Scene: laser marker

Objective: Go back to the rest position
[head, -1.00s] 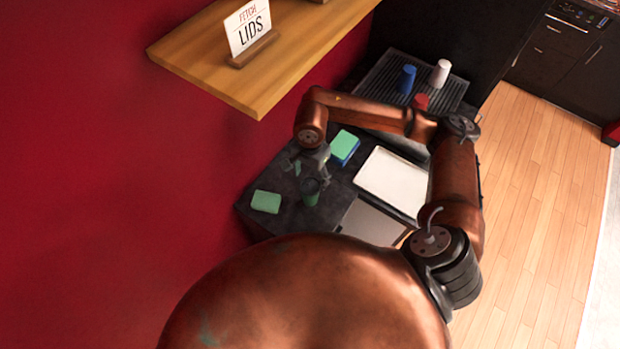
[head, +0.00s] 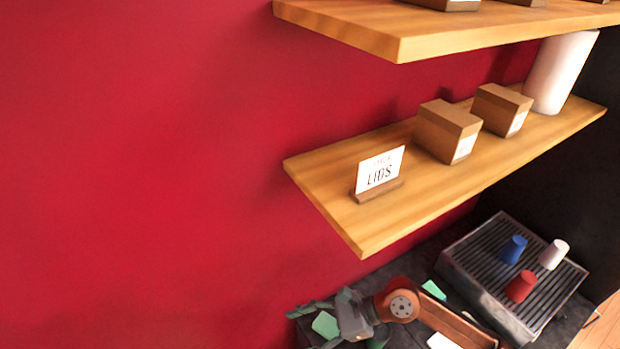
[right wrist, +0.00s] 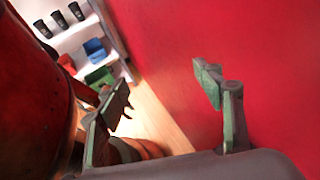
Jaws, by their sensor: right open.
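My right gripper (head: 305,330) is low in the head view, above the dark counter, its fingers pointing left toward the red wall. In the right wrist view its two fingers (right wrist: 163,88) stand wide apart with nothing between them. The elbow or wrist joint (head: 402,305) of my copper-coloured right arm shows just right of it. My left gripper is not in view.
Wooden shelves hold a LIDS sign (head: 380,170), brown boxes (head: 447,132) and a white roll (head: 562,72). A drain grate (head: 480,270) carries blue, red and white cups. The red wall (head: 150,180) is close.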

